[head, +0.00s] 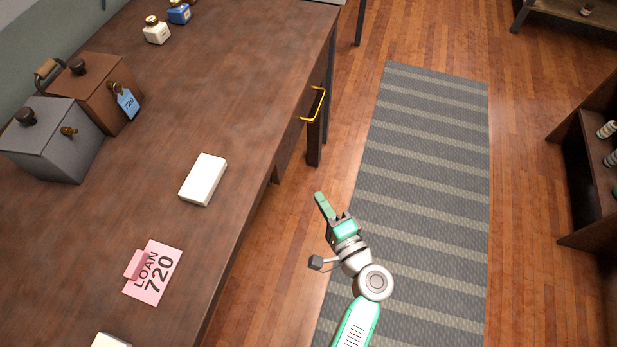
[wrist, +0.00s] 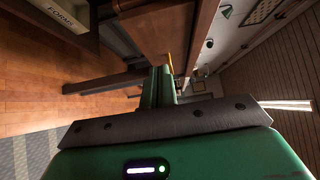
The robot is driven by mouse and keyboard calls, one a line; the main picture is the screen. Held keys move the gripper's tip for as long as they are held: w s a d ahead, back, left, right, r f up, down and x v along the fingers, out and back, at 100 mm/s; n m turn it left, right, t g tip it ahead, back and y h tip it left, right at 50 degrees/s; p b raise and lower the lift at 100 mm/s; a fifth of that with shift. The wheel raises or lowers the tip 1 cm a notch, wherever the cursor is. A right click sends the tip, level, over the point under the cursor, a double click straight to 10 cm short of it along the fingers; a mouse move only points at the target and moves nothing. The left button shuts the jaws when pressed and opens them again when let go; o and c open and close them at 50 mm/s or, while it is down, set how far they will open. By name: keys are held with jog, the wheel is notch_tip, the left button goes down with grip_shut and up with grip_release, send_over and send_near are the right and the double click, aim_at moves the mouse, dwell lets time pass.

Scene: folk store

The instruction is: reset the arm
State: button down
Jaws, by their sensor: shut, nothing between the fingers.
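My gripper (head: 320,198) is over the floor beside the right edge of the counter, apart from it in the head view. Its green fingers are together and hold nothing. My arm reaches up to it from the bottom of the head view. In the wrist view my gripper (wrist: 160,75) points ahead, with its fingers side by side and empty. A drawer front (head: 315,132) with a yellow handle (head: 319,103) stands out from the counter's side, beyond my fingertips and not touching them.
The counter (head: 235,95) carries a white block (head: 204,179), a pink "LOAN 720" card (head: 160,270), a grey box (head: 62,140), a brown box (head: 98,88) with blue tag (head: 128,102), and two small bottles. A striped rug (head: 430,180) covers clear floor. Shelves (head: 580,170) stand right.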

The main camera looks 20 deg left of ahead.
jog(key=shift+v, duration=1)
jog(key=shift+w+d, duration=0.1)
jog(key=w+r+n+t+h+p, duration=0.1)
jog(key=w+r+n+h+p, duration=0.2)
jog(key=r, duration=1.3)
jog(key=w+r+n+t+h+p, duration=0.1)
jog(key=w+r+n+t+p, duration=0.35)
jog(key=r, duration=1.05)
jog(key=s+d+r+n+t+h, duration=0.1)
jog(key=s+r+t+h, duration=0.15)
jog(key=s+r, duration=0.6)
jog(key=s+d+r+t+h, duration=0.2)
jog(key=s+r+h, duration=0.1)
jog(key=r, duration=1.1)
jog(key=s+d+r+n+t+h, duration=0.1)
jog(key=s+r+t+h, duration=0.15)
jog(key=s+r, duration=0.6)
notch_tip(320, 180, up, 40)
jog(key=w+p, duration=0.2)
jog(key=p, duration=3.6)
jog(key=shift+w+g, duration=0.4)
jog(key=shift+g, duration=0.05)
